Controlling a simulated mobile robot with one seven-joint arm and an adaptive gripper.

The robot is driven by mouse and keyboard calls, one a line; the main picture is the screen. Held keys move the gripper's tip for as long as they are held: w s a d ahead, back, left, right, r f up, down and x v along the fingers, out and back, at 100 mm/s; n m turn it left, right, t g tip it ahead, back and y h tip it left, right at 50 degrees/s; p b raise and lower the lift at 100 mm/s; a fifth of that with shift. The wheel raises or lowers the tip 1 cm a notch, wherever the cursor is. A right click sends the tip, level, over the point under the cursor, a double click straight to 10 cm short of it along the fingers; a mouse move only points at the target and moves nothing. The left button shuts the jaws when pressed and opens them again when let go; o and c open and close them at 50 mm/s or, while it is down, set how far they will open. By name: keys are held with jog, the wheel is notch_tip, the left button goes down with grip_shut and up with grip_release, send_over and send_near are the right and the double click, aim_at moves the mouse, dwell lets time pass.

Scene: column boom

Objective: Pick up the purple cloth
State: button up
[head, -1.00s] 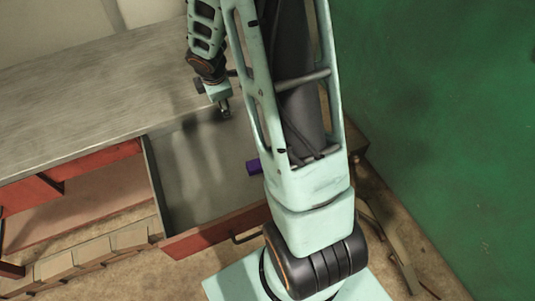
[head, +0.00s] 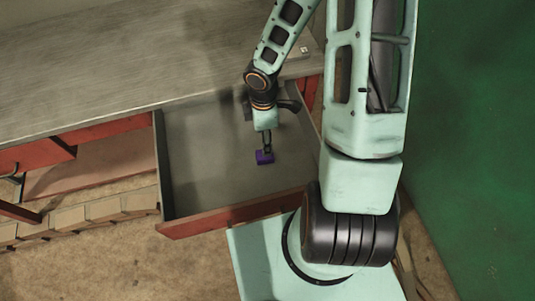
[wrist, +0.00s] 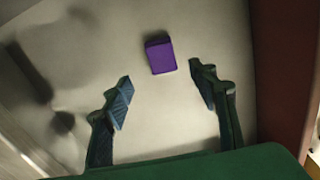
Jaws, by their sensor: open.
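The purple cloth (head: 264,157) is a small block-like folded piece lying on the floor of the open drawer (head: 200,190). In the wrist view the cloth (wrist: 161,57) lies ahead of my gripper (wrist: 160,96), roughly centred between the two fingertips and beyond them. My gripper is open with nothing between its fingers. In the head view my gripper (head: 267,149) is over the drawer, with its tips overlapping the far edge of the cloth. I cannot tell the exact height gap between them.
The drawer has a red front (head: 235,214) and low side walls. A grey worktop (head: 120,70) lies behind and to the left. A green wall (head: 470,140) stands at the right. The drawer floor around the cloth is clear.

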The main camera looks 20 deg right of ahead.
aim_at(260, 160)
notch_tip(260, 160, down, 8)
jog(key=shift+s+f+b, duration=0.15)
jog(key=shift+f+b, duration=0.1)
jog(key=shift+b, duration=1)
jog(key=c, duration=1.3)
